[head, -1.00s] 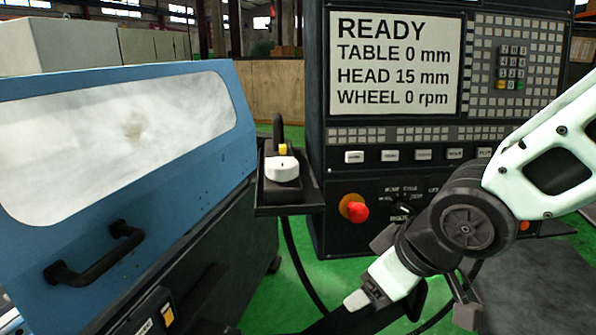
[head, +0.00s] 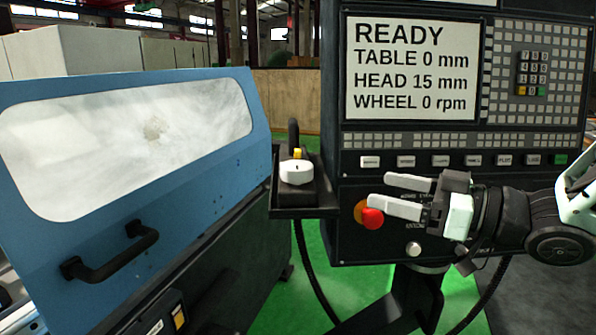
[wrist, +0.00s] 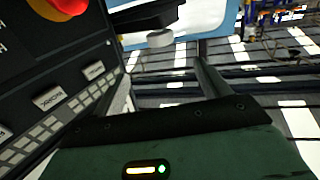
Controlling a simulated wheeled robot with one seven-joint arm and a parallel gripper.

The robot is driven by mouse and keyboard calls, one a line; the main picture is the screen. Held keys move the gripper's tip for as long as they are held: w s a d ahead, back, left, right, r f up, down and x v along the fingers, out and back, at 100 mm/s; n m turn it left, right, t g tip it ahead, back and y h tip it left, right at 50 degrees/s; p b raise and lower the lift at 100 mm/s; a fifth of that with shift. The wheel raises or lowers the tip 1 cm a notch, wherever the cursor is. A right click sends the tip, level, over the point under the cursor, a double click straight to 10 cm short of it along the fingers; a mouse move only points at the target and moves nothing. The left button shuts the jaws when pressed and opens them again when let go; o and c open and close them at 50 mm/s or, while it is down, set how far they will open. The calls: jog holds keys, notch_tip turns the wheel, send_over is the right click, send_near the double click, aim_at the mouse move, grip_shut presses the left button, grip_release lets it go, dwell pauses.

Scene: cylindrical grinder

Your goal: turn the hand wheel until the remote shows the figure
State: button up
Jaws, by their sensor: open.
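The remote (head: 321,186) is a dark hand-held box on a small black shelf between the machine and the control cabinet. Its white round hand wheel (head: 296,173) faces up toward me, with a yellow part just behind it. Any figure on the remote is too small to read.
The cabinet screen (head: 411,68) reads READY, TABLE 0 mm, HEAD 15 mm, WHEEL 0 rpm. A red stop button (head: 372,218) is close below my fingertips. The blue machine door (head: 205,165) with its black handle (head: 112,257) stands at left. A cable hangs below the shelf (head: 300,213).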

aim_at(311, 173)
jog(key=p+x, duration=0.7)
jog(key=x, duration=1)
jog(key=shift+a+p, duration=0.25)
jog(key=shift+p, duration=0.15)
jog(key=c, duration=1)
